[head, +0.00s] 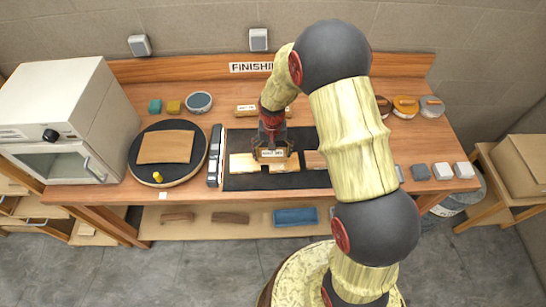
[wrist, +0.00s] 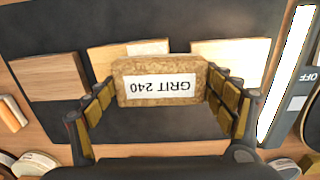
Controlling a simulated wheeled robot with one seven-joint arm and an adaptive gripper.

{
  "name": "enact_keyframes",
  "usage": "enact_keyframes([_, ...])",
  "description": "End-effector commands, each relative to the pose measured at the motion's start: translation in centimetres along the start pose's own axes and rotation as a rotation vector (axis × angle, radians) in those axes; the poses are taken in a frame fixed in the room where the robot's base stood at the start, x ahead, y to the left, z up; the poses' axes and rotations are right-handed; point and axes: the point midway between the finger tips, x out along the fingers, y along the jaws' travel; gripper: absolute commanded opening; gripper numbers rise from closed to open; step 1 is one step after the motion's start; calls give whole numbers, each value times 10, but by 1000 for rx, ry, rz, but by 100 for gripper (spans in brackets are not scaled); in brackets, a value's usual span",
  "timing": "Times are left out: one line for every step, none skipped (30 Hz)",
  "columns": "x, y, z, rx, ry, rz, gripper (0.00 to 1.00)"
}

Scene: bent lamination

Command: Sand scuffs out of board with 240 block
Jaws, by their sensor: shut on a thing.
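My gripper (head: 271,150) is shut on a tan block labelled GRIT 240 (head: 271,155). In the wrist view the block (wrist: 158,96) sits between my two fingers (wrist: 165,98), its label upside down. The black mat (head: 240,181) lies under the gripper. Several pale wooden boards are on it. One board (head: 242,163) is left of the block and another (head: 284,166) is partly behind and below it. A darker board (head: 315,160) lies to the right, partly hidden by my arm. Whether the block touches a board, I cannot tell. Scuffs are not clear at this size.
Another tan block (head: 246,110) sits behind the mat.

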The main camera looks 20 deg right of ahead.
Motion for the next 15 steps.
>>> enact_keyframes([-6, 1, 1, 1, -4, 1, 59])
enact_keyframes([-8, 1, 0, 1, -4, 1, 59])
enact_keyframes([-12, 2, 0, 0, -5, 1, 59])
enact_keyframes([-15, 2, -1, 0, -5, 1, 59])
enact_keyframes([-17, 2, -1, 0, -4, 1, 59])
enact_keyframes([-21, 2, -2, 0, -4, 1, 59])
enact_keyframes([-24, 2, -2, -1, -4, 1, 59])
enact_keyframes([-26, 2, -3, -1, -4, 1, 59])
enact_keyframes([-30, 2, -4, -1, -4, 1, 59])
enact_keyframes([-33, 2, -4, -1, -4, 1, 59])
enact_keyframes([-35, 2, -4, -1, -4, 1, 59])
enact_keyframes([-39, 2, -5, -1, -4, 1, 59])
enact_keyframes([-41, 2, -5, -1, -5, 1, 59])
enact_keyframes([-44, 2, -6, -2, -5, 1, 59])
enact_keyframes([-48, 2, -6, -2, -5, 1, 59])
